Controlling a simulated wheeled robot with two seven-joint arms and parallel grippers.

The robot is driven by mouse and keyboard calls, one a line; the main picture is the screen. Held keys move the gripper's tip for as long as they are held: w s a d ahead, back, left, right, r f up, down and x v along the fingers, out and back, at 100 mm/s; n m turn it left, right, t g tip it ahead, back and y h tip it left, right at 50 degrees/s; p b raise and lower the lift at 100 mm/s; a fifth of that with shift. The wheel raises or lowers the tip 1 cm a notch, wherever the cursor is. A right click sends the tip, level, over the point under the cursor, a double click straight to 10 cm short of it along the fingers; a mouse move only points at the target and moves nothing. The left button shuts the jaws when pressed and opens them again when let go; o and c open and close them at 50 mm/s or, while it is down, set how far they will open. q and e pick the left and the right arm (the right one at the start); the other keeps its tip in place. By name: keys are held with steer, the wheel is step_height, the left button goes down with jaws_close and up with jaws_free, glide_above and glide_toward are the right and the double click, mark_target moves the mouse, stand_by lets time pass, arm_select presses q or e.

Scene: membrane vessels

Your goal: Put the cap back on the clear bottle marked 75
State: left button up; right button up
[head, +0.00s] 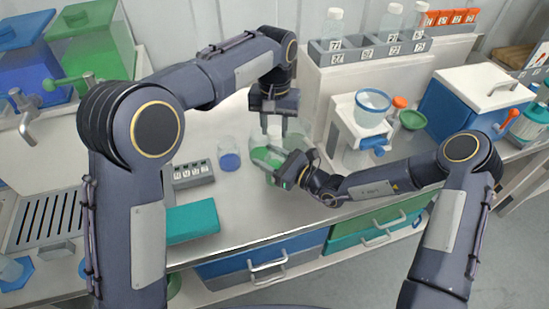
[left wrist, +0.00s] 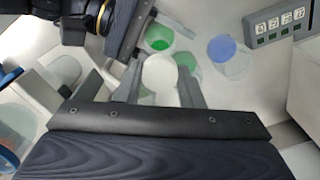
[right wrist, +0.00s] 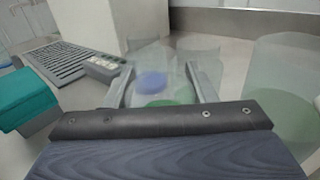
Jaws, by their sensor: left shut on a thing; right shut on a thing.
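My left gripper (head: 273,122) points down and is shut on a white round cap (left wrist: 159,72), which sits between its fingers in the left wrist view. My right gripper (head: 275,166) is lower and shut on a clear bottle (right wrist: 165,65) standing on the bench, with green showing at its bottom. The cap is above or close to the bottle's top; I cannot tell whether they touch. No 75 mark is readable on the bottle, and its upper part is mostly hidden by my grippers.
A clear vessel with a blue bottom (head: 229,156) stands to the left, near a grey labelled block (head: 192,174) and a teal box (head: 192,222). Other clear glassware (right wrist: 288,85) stands close by. A rack (head: 343,54) with capped bottles is at the back right.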

arm_select(q)
glide_above(275, 152)
steer(key=shift+w+f, duration=0.1)
steer(key=shift+f, duration=1.95)
steer(key=shift+f, duration=0.15)
steer(key=shift+f, duration=0.75)
steer(key=shift+f, duration=0.6)
